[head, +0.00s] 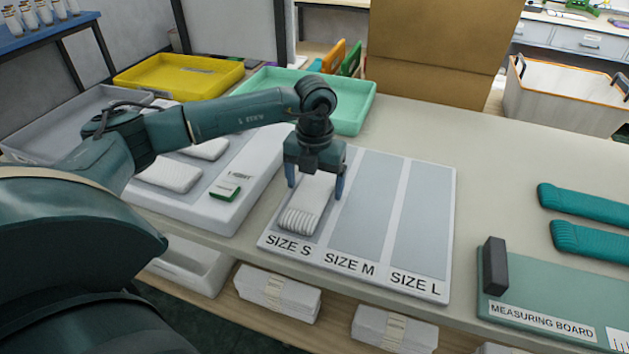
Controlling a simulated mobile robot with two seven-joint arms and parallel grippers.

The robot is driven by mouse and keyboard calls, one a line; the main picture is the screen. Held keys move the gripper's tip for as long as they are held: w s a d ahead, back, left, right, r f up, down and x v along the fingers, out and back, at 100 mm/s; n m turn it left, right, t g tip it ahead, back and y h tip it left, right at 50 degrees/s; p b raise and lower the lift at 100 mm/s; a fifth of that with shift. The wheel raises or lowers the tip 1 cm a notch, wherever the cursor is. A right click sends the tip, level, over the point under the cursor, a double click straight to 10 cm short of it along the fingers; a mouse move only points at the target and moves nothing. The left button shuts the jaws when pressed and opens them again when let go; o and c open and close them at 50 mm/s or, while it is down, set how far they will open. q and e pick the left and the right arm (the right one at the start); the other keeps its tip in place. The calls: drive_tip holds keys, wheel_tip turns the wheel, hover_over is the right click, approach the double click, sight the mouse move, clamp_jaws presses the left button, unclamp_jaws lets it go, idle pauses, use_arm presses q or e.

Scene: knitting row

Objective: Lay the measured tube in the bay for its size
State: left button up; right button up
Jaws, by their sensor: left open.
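A white ribbed tube (308,206) lies lengthwise in the SIZE S bay of the sorting board (262,243), its near end close to the SIZE S label. My left gripper (315,190) is over the tube's far part, pointing down. Its jaws are open, one finger on each side of the tube. Whether the fingers touch it is unclear. The SIZE M bay (369,212) and the SIZE L bay (423,222) are empty. The measuring board (535,285) with its dark end block (495,265) is at the right, with no tube on its visible part. My right gripper is not in view.
A white tray (262,178) with white tubes and a green tag (224,191) stands left of the sorting board. Teal tubes (588,205) lie at the right. Yellow (150,91) and mint (366,101) trays are behind. The table between the boards is clear.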

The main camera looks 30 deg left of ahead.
use_arm(q)
drive_tip(key=shift+r, duration=0.15)
drive_tip(key=shift+r, duration=0.25)
wheel_tip(320, 180, up, 12)
drive_tip(key=shift+f, duration=0.2)
idle(0.5)
